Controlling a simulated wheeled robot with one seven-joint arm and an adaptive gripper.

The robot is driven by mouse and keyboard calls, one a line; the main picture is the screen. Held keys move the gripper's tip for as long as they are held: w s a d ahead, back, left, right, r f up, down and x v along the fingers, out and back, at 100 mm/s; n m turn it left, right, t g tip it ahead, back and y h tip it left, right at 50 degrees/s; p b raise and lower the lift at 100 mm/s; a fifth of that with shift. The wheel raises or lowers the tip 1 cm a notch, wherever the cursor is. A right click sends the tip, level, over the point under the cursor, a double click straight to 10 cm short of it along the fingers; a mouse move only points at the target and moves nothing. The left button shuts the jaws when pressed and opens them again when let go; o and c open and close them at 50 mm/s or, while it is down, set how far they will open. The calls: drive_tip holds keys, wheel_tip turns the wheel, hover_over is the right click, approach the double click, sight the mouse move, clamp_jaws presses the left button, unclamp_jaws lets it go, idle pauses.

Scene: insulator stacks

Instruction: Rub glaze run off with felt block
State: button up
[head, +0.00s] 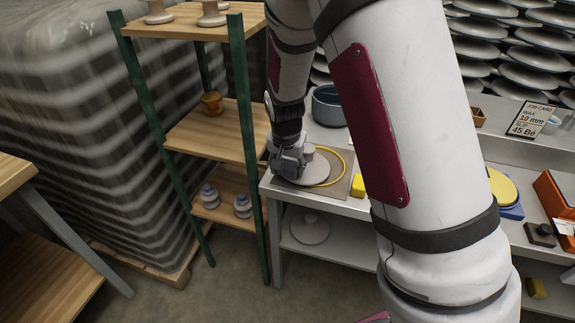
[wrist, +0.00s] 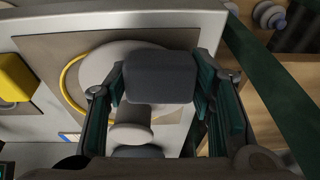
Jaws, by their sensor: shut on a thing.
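My gripper (head: 290,165) is low over the left end of the grey bench. In the wrist view my gripper (wrist: 160,82) is shut on a dark grey felt block (wrist: 158,90), with a finger at each side. Below the block is a pale insulator with a wide disc (wrist: 95,68) and a narrower stem (wrist: 130,128); its disc (head: 318,170) also shows in the head view. The block hides part of the insulator, and I cannot tell whether they touch. I can make out no glaze run.
A yellow ring (head: 342,165) loops around the disc on a brown mat (head: 338,190). A yellow block (head: 357,185) lies beside it, and a blue-grey bowl (head: 327,105) stands behind. A green-posted shelf (head: 245,130) stands close on the left. A job card (head: 532,119) stands right.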

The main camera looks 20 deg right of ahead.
sight(301, 180)
drive_tip(key=shift+f, duration=0.25)
drive_tip(key=shift+d, duration=0.1)
drive_tip(key=shift+s+d, duration=0.55)
drive_tip(key=shift+d, duration=0.15)
drive_tip(key=shift+s+d, duration=0.5)
drive_tip(key=shift+d, duration=0.2)
drive_tip(key=shift+s+d+f, duration=0.1)
drive_tip(key=shift+d+f, duration=0.05)
drive_tip(key=shift+w+a, duration=0.65)
drive_tip(key=shift+a, duration=0.15)
drive_tip(key=shift+w+a, duration=0.6)
drive_tip(key=shift+a, duration=0.2)
